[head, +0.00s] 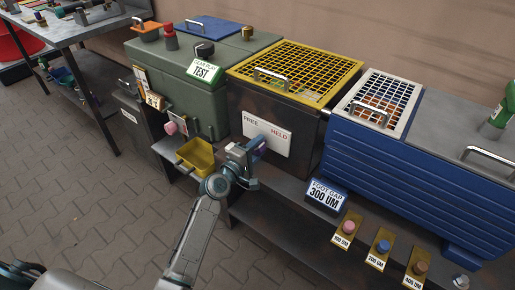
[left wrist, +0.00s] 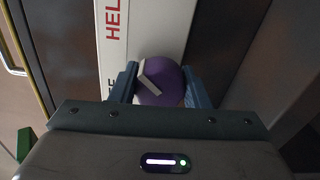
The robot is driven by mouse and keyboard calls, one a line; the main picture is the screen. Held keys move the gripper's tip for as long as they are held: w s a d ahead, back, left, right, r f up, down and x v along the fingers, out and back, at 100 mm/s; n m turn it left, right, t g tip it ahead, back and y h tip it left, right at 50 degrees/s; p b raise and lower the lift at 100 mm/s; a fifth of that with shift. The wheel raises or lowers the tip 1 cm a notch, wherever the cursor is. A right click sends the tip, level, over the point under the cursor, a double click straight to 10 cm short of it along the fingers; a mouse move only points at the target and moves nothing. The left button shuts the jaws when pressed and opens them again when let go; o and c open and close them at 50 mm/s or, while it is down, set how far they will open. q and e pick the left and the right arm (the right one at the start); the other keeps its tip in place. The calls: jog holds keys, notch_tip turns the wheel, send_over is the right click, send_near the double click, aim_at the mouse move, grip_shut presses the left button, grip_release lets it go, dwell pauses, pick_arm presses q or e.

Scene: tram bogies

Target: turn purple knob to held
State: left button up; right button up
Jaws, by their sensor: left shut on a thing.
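The purple knob (left wrist: 170,84) sits on a white plate (head: 281,136) marked FREE on the left and HELD on the right, on the front of the dark box with the yellow grid lid. My left gripper (head: 255,150) is at the plate's lower left, shut on the knob, with a finger on each side in the left wrist view (left wrist: 160,88). In the head view the gripper mostly hides the knob. My right gripper is not in view.
A yellow tray (head: 196,155) is just left of my left gripper. The FOOT GAP 300 UM sign (head: 326,195) and several tagged pegs (head: 381,247) stand to the right. A green box (head: 205,105) and a blue ribbed box (head: 400,165) flank the dark box. The paved floor in front is clear.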

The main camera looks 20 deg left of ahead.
pick_arm(q)
jog(key=o, duration=1)
jog(key=shift+s, duration=0.1)
jog(key=v, duration=1)
jog(key=shift+s+a, duration=0.15)
jog(key=shift+s, duration=0.15)
